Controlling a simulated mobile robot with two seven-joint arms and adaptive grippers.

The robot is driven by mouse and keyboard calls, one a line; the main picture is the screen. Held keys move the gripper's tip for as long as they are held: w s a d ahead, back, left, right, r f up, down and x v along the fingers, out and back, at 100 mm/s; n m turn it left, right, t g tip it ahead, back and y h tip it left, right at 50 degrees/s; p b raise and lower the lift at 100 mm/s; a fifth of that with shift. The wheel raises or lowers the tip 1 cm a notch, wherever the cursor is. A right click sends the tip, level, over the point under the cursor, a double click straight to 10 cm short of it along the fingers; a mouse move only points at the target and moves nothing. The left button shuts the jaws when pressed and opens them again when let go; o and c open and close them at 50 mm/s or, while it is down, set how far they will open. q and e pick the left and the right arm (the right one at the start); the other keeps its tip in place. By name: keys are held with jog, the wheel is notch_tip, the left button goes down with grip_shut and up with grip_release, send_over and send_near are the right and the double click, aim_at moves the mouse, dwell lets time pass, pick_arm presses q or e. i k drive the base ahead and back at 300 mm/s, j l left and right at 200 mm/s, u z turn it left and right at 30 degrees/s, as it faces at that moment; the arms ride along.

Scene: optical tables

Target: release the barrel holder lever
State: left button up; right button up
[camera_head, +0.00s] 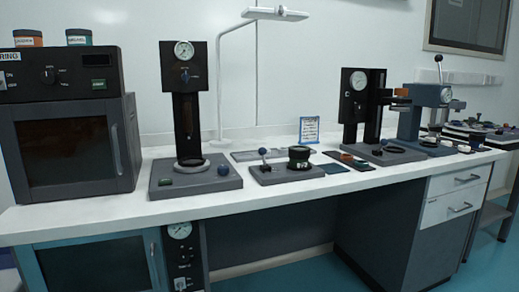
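A low grey fixture (258,176) sits near the front edge in the middle of the white bench. It looks like the barrel holder. A short lever with a ball knob (262,152) stands up at its left side. A dark round cylinder (298,157) with a pale label sits on its right side. The lever's exact position is too small to tell. Neither of my grippers shows in the head view.
A gauge press (183,105) stands left of the fixture on the white bench (120,215), with an oven (70,150) beyond it. Another gauge press (354,105) and a blue lever press (425,115) stand to the right. Dark mats (332,168) lie beside the fixture.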

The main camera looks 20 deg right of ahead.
aim_at(262, 151)
jog(key=i+l, duration=0.1)
jog(key=i, duration=0.2)
jog(key=i+l, duration=0.15)
jog(key=l, duration=0.2)
jog(key=i+l, duration=0.15)
jog(key=l, duration=0.2)
jog(key=i+l, duration=0.1)
jog(key=l, duration=0.5)
jog(key=k+l, duration=0.15)
jog(key=l, duration=0.1)
